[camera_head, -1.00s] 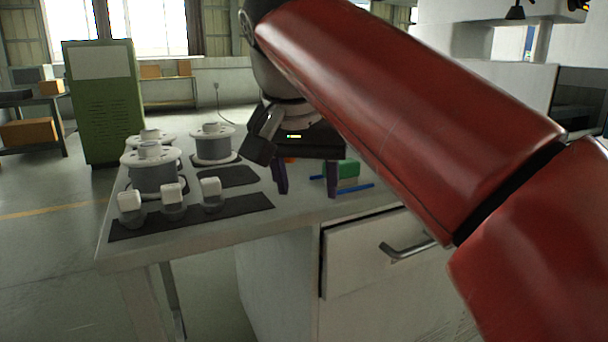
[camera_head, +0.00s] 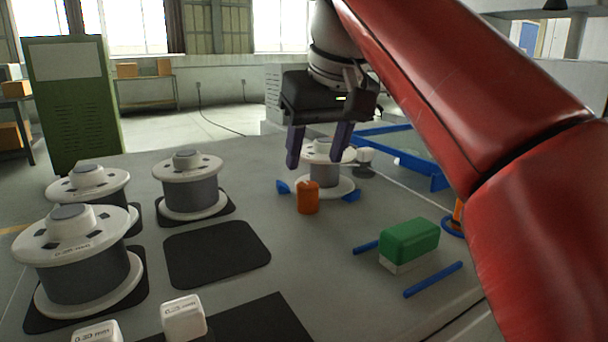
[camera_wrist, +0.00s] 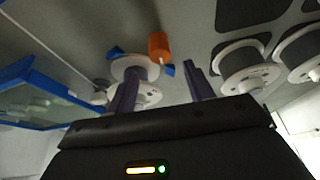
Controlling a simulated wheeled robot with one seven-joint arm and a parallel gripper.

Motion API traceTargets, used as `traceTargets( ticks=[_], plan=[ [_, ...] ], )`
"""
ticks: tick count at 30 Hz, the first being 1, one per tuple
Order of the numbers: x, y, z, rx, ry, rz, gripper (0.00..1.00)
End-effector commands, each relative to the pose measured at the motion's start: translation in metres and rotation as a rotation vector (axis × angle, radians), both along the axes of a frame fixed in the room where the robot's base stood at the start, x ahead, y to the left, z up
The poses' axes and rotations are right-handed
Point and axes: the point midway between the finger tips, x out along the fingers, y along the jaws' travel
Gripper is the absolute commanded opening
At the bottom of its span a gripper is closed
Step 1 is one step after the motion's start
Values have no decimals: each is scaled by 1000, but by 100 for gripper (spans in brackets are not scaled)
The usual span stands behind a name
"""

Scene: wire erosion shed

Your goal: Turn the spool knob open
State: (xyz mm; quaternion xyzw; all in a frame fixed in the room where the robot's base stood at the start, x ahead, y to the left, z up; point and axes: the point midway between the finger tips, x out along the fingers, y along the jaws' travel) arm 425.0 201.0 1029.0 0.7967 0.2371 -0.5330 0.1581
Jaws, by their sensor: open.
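A white-flanged grey spool (camera_head: 322,176) stands toward the back of the table, with a raised white hub on top, partly hidden behind my gripper. Small blue pieces sit at its base, and an orange cylinder (camera_head: 307,197) stands just in front of it. Which part is the knob, I cannot tell. My gripper (camera_head: 317,160) is open, fingers pointing down, in front of the spool's upper part; contact cannot be told. In the wrist view, the spool (camera_wrist: 135,70) and orange cylinder (camera_wrist: 158,46) appear beyond the two dark fingers, with nothing held between them.
Three larger spools (camera_head: 190,185) stand on dark mats at left, around an empty mat (camera_head: 217,253). White-topped blocks (camera_head: 183,318) are at the front. A green-and-white block (camera_head: 408,243) lies between blue rails at right. A blue frame (camera_head: 405,157) lies behind it.

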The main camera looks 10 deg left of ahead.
Motion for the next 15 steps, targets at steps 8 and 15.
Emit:
traceTargets(
  ticks=[8,15],
  plan=[
    [11,8,-37,-2,2,5,52],
    [21,15,-65,-2,1,4,52]
  ],
)
